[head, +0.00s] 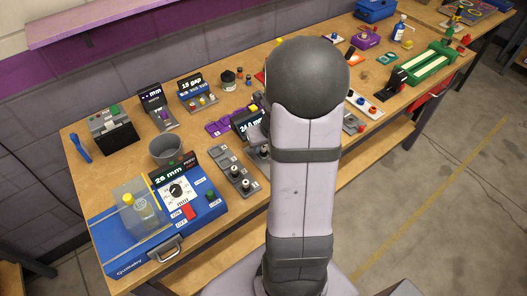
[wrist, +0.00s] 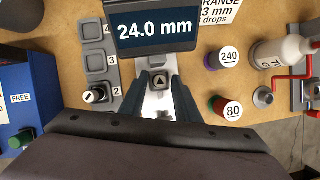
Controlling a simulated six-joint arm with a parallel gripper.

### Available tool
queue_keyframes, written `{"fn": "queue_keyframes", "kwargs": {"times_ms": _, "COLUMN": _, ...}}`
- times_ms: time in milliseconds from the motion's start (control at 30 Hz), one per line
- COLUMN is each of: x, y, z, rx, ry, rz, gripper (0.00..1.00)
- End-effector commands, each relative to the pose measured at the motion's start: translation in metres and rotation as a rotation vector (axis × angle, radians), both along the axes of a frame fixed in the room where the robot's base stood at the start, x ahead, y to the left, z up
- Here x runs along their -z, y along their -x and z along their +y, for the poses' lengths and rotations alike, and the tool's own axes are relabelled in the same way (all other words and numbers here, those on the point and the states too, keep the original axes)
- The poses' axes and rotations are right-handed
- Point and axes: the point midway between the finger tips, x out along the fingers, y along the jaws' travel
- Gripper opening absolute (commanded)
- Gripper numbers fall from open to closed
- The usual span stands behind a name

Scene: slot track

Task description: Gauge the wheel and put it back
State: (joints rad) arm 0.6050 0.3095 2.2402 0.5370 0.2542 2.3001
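My gripper (wrist: 159,92) is over the front of a gauge with a dark display (wrist: 155,26) reading 24.0 mm. Its fingers stand apart, with a small grey square marked with a triangle (wrist: 159,80) on a pale base between them; I see no clear contact. A grey slot tray (wrist: 104,76) lies to the left in the wrist view. Slots 3 and 4 look empty, and a small black-and-white wheel-like piece (wrist: 96,96) sits at slot 2. In the head view the display (head: 250,126) shows beside my arm, which hides the gripper. I cannot tell which piece is the task's wheel.
A purple piece marked 240 (wrist: 229,56) and a green one marked 80 (wrist: 226,107) stand right of the gripper. A white bottle (wrist: 280,50) is beyond them. A blue machine (head: 160,225) and a grey cup (head: 166,151) occupy the left of the bench.

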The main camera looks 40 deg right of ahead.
Motion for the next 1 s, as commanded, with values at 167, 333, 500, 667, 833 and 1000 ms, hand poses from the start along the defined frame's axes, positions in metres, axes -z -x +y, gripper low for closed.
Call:
{"fn": "queue_keyframes", "kwargs": {"times_ms": 167, "x": 0.0, "y": 0.0, "z": 0.0, "rx": 0.0, "ry": 0.0, "rz": 0.0, "gripper": 0.0}}
{"fn": "queue_keyframes", "kwargs": {"times_ms": 333, "x": 0.0, "y": 0.0, "z": 0.0, "rx": 0.0, "ry": 0.0, "rz": 0.0, "gripper": 0.0}}
{"fn": "queue_keyframes", "kwargs": {"times_ms": 500, "x": -0.006, "y": 0.0, "z": 0.0, "rx": -0.001, "ry": 0.001, "rz": -0.001, "gripper": 0.0}}
{"fn": "queue_keyframes", "kwargs": {"times_ms": 667, "x": -0.025, "y": -0.001, "z": 0.0, "rx": -0.001, "ry": 0.002, "rz": -0.004, "gripper": 0.0}}
{"fn": "queue_keyframes", "kwargs": {"times_ms": 833, "x": -0.053, "y": -0.001, "z": 0.0, "rx": -0.001, "ry": 0.002, "rz": -0.004, "gripper": 0.0}}
{"fn": "queue_keyframes", "kwargs": {"times_ms": 1000, "x": -0.079, "y": -0.001, "z": 0.0, "rx": -0.001, "ry": 0.003, "rz": -0.003, "gripper": 0.0}}
